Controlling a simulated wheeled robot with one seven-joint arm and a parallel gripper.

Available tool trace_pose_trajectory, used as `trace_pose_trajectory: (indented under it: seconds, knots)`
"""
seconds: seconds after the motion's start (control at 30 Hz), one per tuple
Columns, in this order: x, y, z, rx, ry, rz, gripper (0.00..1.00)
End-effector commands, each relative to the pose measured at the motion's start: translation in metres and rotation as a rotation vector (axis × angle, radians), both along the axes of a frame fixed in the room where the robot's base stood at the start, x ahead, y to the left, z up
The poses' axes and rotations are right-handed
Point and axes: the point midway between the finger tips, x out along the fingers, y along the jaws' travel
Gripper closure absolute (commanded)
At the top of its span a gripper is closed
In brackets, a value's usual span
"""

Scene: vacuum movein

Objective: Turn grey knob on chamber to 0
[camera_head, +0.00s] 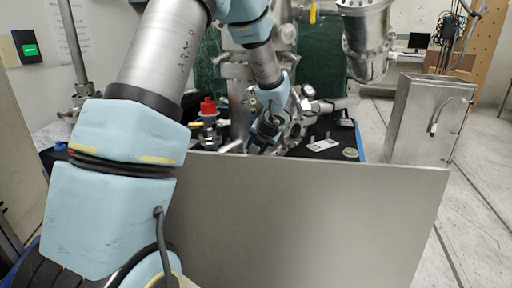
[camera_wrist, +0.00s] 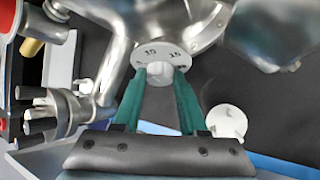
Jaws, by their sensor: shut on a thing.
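The grey knob (camera_wrist: 160,70) sits at the centre of a pale round dial (camera_wrist: 162,49) in the wrist view. The dial carries dark marks that look like 10 and 15 above the knob; I cannot see a 0. My gripper (camera_wrist: 160,74) has its two green fingers on either side of the knob and is shut on it. In the head view my gripper (camera_head: 267,129) is small and low against the metal chamber (camera_head: 242,98); the knob is hidden there.
A steel panel (camera_head: 310,215) stands in front of the bench. A red-capped fitting (camera_head: 208,107) stands left of my gripper. In the wrist view, metal tubing (camera_wrist: 118,50) and a black-handled valve (camera_wrist: 60,110) are close on the left. A pale disc (camera_wrist: 226,121) is at right.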

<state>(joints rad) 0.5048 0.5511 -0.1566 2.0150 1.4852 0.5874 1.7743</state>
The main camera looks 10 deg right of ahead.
Motion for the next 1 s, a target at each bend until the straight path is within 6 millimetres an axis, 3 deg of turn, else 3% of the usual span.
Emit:
trace_pose_trajectory:
  seconds: [0.13,0.17,0.4,0.73,1.0]
  knots:
    - [0.0,0.0,0.0,0.0,-0.001,0.0,1.0]
    - [0.0,0.0,0.0,0.001,-0.001,-0.001,0.56]
    - [0.0,0.0,0.0,0.003,-0.001,-0.001,0.29]
    - [-0.003,-0.001,0.004,0.002,-0.001,-0.002,0.28]
    - [-0.031,-0.008,0.039,0.0,-0.004,-0.003,0.28]
